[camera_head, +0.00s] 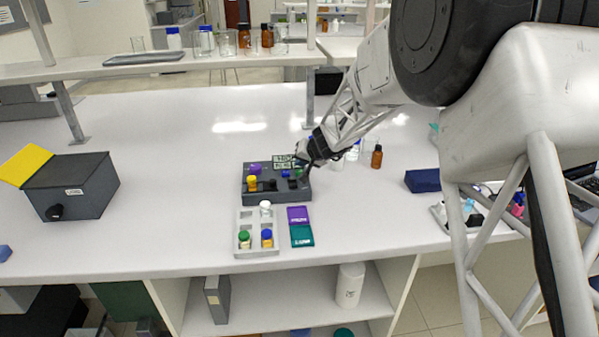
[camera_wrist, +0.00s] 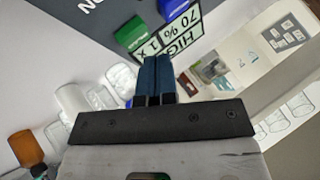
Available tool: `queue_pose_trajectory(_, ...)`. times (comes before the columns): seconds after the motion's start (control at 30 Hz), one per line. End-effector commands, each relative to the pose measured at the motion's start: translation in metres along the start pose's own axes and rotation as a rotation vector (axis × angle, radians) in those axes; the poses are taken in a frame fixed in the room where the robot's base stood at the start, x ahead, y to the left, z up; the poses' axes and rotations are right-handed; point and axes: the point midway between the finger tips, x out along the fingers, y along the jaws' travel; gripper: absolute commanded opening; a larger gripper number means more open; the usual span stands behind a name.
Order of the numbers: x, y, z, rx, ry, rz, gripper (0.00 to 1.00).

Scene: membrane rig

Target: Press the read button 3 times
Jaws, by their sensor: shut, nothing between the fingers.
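The membrane rig (camera_head: 275,197) is a dark grey box on the white bench, with a purple part, a yellow-capped vial (camera_head: 252,184) and small coloured parts on top. In the wrist view a green block (camera_wrist: 130,33) and a blue block (camera_wrist: 174,8), which look like buttons, stand beside a display panel (camera_wrist: 168,40) reading "HIGH", "70%" and "1 x". I cannot tell which is the read button. My gripper (camera_head: 300,163) is over the rig's back right part. In the wrist view my gripper's blue fingers (camera_wrist: 153,60) are shut and empty, in front of the panel; contact cannot be told.
A white vial rack (camera_head: 257,251) and purple and teal cards (camera_head: 301,226) lie in front of the rig. Brown (camera_head: 377,157) and clear bottles stand to its right. A grey box with a yellow lid (camera_head: 75,185) is at left. The bench between is clear.

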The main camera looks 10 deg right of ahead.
Motion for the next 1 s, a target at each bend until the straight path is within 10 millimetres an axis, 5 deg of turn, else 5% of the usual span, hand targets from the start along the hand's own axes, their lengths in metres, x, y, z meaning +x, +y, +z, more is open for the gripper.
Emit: queue_pose_trajectory(1.0,0.0059,0.0041,0.0042,0.0,0.0,0.0,0.0)
